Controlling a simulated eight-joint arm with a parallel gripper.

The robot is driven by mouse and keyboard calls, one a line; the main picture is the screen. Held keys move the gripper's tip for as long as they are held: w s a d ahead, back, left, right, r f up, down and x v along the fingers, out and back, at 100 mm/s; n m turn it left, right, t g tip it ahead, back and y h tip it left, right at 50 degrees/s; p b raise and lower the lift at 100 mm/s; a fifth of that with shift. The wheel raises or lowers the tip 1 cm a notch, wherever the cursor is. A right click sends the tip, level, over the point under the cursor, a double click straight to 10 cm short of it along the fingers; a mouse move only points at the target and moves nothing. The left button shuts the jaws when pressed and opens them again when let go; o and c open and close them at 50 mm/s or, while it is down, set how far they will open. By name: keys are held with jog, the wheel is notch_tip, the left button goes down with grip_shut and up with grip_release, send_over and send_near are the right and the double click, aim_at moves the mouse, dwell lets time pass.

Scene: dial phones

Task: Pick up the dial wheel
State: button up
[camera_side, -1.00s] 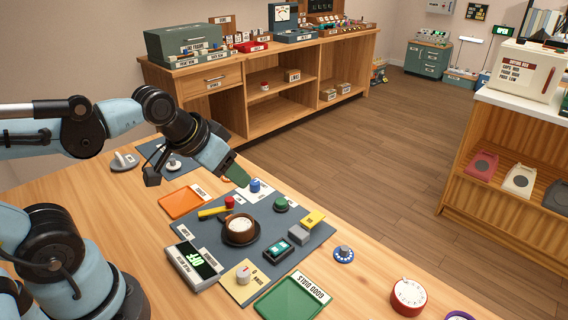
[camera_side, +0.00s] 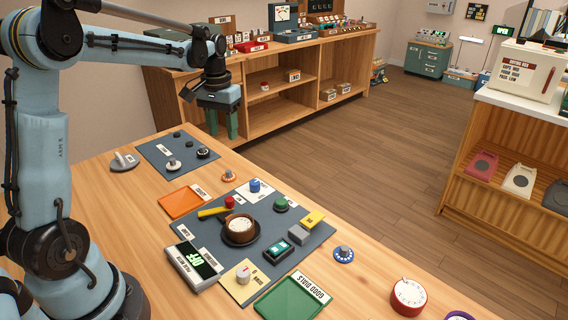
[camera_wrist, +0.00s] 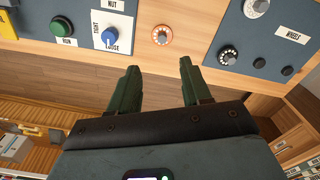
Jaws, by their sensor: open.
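Several dial wheels are in view; the pictures do not show which one the task names. An orange ringed wheel (camera_side: 229,178) lies on bare wood between the two mats; it also shows in the wrist view (camera_wrist: 162,35), just beyond my fingertips. A black wheel with a silver hub (camera_side: 203,153) lies on the small dark mat (camera_side: 150,146) marked WHEELS and shows in the wrist view (camera_wrist: 228,55). A silver-topped wheel (camera_side: 173,165) lies there too. A blue wheel (camera_side: 344,255) lies at the table's right edge. My gripper (camera_side: 223,134) is open and empty, raised near the table's far edge, fingers down.
The large mat (camera_side: 268,222) holds a brown round dial pot (camera_side: 239,228), buttons and small blocks. An orange tray (camera_side: 183,203) and a green tray (camera_side: 292,301) lie beside it. A red dial (camera_side: 408,296) stands front right. A wooden shelf (camera_side: 300,85) stands behind the table.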

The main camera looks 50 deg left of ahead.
aim_at(228, 171)
jog(key=f, duration=1.2)
jog(key=shift+w+a+f, duration=0.2)
jog(key=shift+a+f, duration=0.05)
grip_shut()
